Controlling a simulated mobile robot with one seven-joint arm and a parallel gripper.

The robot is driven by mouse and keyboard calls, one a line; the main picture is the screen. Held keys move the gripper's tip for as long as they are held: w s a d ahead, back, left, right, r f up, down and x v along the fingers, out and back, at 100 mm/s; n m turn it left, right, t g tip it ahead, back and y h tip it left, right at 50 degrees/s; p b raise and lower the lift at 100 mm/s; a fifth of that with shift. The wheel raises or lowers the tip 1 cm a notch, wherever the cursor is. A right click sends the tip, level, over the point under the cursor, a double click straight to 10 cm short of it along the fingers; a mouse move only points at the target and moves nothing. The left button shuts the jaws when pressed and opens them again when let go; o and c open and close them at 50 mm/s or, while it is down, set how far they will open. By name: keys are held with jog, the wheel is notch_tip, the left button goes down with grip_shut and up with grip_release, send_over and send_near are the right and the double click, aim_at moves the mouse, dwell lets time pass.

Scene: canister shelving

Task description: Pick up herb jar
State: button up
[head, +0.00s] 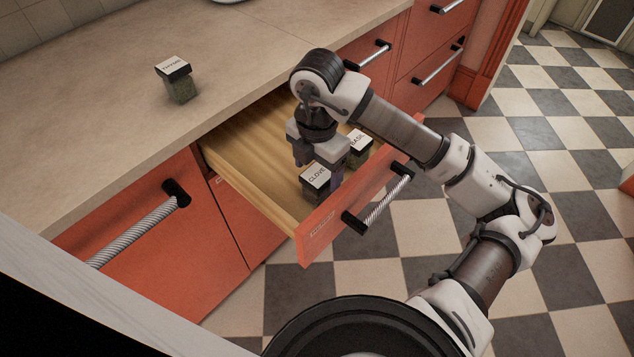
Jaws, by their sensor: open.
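My gripper (318,170) points down into the open drawer (245,185), with its fingers apart. A small jar with a white lid label reading CLOVE (316,184) stands in the drawer at the fingertips. I cannot tell whether it is between the fingers or just in front of them. A second jar, labelled BASIL (357,142), stands in the drawer to the right, partly hidden by my gripper. A third jar with a dark-edged lid and green contents (178,82) stands on the counter; its label is too small to read surely.
The beige counter (110,110) is mostly clear around its jar. The pulled-out drawer front (335,215) with its bar handle (385,198) stands below my forearm. Red cabinets (150,240) line the counter. The checkered floor (560,150) is open at the right.

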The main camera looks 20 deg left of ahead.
aim_at(317, 175)
jog(key=shift+s+f+p, duration=0.1)
jog(key=shift+f+p, duration=0.25)
jog(key=shift+f, duration=1.65)
jog(key=shift+c, duration=0.4)
jog(key=c, duration=1)
jog(key=shift+c, duration=0.2)
jog(key=shift+r, duration=0.2)
notch_tip(317, 175, up, 20)
jog(key=b, duration=0.2)
